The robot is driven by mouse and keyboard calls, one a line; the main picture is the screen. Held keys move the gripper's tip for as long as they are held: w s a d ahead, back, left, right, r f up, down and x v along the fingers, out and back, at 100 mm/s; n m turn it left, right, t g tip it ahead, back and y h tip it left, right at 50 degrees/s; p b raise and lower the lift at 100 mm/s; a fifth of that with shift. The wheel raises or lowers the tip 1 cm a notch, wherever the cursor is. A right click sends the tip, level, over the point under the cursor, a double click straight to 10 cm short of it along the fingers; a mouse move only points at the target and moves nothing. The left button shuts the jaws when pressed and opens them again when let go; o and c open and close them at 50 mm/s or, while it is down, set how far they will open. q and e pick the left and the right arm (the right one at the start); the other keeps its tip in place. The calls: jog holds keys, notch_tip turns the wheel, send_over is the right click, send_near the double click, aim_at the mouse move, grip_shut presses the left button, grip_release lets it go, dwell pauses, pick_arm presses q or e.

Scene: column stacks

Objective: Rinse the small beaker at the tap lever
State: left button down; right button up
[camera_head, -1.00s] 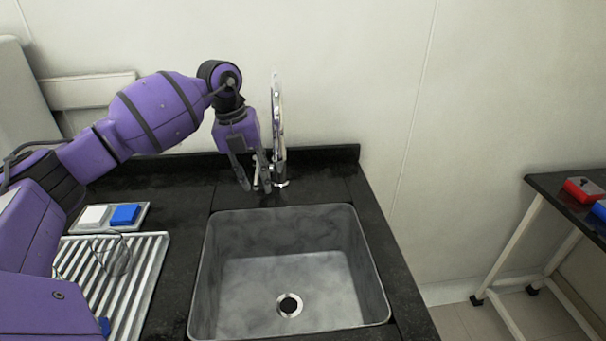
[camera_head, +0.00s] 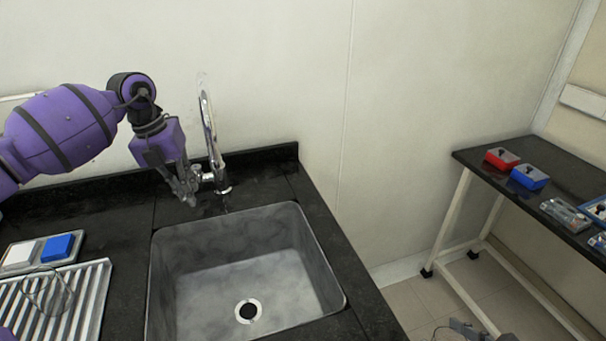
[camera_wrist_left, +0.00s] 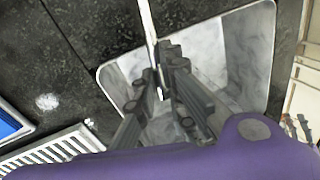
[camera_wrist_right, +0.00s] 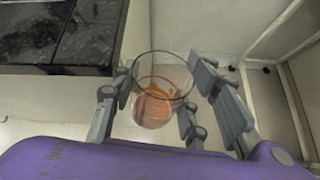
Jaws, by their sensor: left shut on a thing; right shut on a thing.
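The chrome tap (camera_head: 210,130) stands behind the sink, and its small lever (camera_head: 207,177) sticks out on the left of its base. My left gripper (camera_head: 190,186) is shut at the lever; its fingers hide most of the grip. In the left wrist view the closed fingers (camera_wrist_left: 165,75) lie beside the tap's pipe (camera_wrist_left: 147,20). The small beaker (camera_wrist_right: 165,78) is clear glass with an orange residue inside. My right gripper (camera_wrist_right: 165,100) is shut around it, away from the sink. Part of this gripper shows at the bottom right of the head view (camera_head: 465,329). No water stream is visible.
The grey sink (camera_head: 160,290) with a round drain is empty. A ribbed drying rack (camera_head: 92,310) with a clear glass vessel (camera_head: 45,292) lies at its left, near a blue block (camera_head: 59,247). A side table (camera_head: 480,163) with red and blue boxes stands at right.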

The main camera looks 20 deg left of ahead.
pick_arm(q)
jog(key=c, duration=1.8)
grip_release()
jog(key=r, duration=0.4)
jog(key=a+r, duration=0.1)
jog(key=r, duration=0.3)
jog(key=s+a+r, duration=0.1)
jog(key=r, duration=0.2)
jog(key=shift+r, duration=0.4)
